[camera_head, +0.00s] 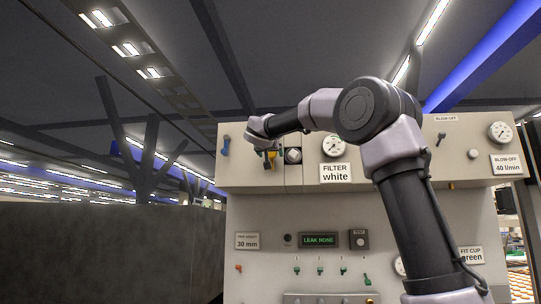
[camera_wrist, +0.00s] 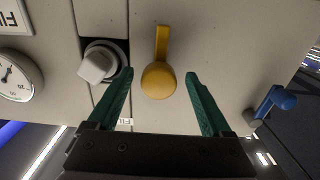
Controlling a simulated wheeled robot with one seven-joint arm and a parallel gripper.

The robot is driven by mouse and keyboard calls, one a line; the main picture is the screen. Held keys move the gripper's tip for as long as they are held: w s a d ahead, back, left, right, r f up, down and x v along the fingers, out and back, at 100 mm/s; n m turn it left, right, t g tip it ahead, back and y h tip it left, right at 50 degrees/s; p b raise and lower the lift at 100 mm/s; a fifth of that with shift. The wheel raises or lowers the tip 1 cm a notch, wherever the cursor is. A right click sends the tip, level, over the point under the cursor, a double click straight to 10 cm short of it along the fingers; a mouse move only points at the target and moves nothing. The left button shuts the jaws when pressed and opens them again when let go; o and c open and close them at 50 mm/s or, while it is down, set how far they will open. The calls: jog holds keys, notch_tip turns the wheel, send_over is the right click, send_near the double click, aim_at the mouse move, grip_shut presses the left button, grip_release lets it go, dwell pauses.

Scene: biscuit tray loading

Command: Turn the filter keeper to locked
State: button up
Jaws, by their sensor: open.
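A yellow turn lever (camera_wrist: 159,80), which looks to be the filter keeper, sits on the panel beside the grey filter fitting (camera_wrist: 97,65). The wrist view is upside down. The lever's narrow handle points to the top of that view, straight along the panel. My gripper (camera_wrist: 158,73) is open, with one green finger on each side of the round hub and a gap on both sides. In the head view a bit of the yellow lever (camera_head: 269,164) shows under my wrist, left of the fitting (camera_head: 293,155); my gripper is mostly hidden there. No locked mark is readable.
A blue handle (camera_head: 225,145) stands left of the lever, also in the wrist view (camera_wrist: 272,103). A gauge (camera_head: 333,146) and the "FILTER white" plate (camera_head: 335,173) are to the right. Below are a "LEAK NONE" display (camera_head: 318,240) and small green levers.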

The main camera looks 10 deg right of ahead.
jog(key=shift+w+d, duration=0.15)
jog(key=shift+w, duration=0.1)
grip_shut()
